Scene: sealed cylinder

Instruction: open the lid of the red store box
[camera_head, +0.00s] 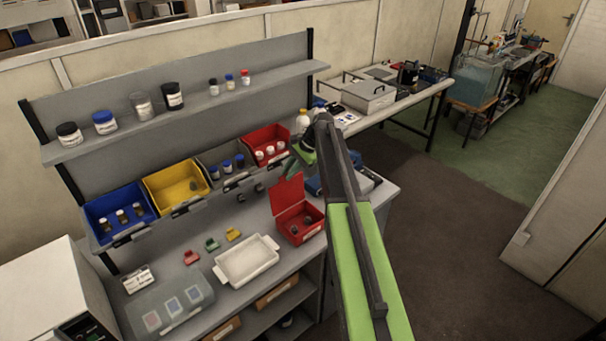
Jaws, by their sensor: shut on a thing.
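The red store box (301,235) stands on the right part of the grey bench, with small dark items inside. Its red lid (286,198) stands raised, roughly upright, at the back left of the box, so the inside shows. My gripper (289,168) is at the top edge of the lid, shut on it. The fingertips are small and partly merged with the background, so the exact grip is hard to see. My green and dark arm reaches in from the lower right and passes just right of the box.
A white tray (226,271) lies left of the box, with small red, green and yellow pieces behind it. Blue (97,224), yellow (156,201), grey and red (260,139) bins hang behind. A shelf (185,109) with jars is above. Brown floor at right is clear.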

